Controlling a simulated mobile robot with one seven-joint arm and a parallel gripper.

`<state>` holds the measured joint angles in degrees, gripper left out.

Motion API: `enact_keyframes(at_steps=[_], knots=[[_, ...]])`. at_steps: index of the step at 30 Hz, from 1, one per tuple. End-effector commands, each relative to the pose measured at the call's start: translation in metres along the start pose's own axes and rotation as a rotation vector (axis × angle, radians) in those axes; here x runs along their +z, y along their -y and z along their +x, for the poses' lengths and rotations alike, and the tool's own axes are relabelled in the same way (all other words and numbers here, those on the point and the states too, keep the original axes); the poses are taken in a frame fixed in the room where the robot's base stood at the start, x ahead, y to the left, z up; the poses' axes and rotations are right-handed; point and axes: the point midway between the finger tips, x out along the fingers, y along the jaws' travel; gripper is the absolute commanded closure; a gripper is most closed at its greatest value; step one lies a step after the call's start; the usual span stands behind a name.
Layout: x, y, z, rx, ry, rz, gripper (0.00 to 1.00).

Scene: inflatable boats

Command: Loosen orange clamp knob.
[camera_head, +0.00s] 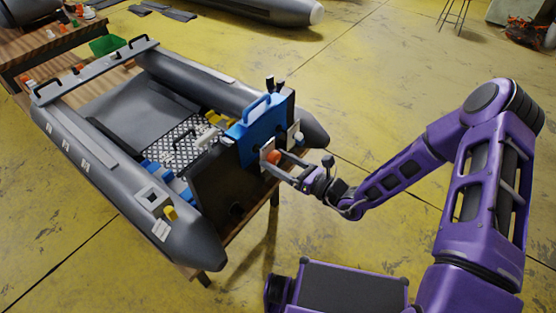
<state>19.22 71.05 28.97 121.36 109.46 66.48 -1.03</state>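The orange clamp knob (271,156) is on the near side of the blue clamp (262,122), at the dark transom board (222,188) of a grey inflatable boat. My gripper (279,167) reaches in from the right, and its fingers are at the knob. The fingers look spread to either side of the knob. The view is too small to tell whether they press on it. Part of the knob is hidden by the fingers and a pale plate around it.
The grey boat (88,165) lies on a wooden table (230,245). Blue and yellow pieces lie inside it. Another bench (38,48) with a green bin (104,45) stands at the upper left.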

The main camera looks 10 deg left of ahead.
Motion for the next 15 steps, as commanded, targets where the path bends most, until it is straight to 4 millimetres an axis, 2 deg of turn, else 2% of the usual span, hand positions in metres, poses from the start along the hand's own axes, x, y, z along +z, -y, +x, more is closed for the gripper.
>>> enact_keyframes(at_steps=[8,15], knots=[[0.0,0.0,-0.002,-0.001,0.0,0.001,0.2],[0.001,0.001,-0.027,-0.004,0.0,0.002,0.2]])
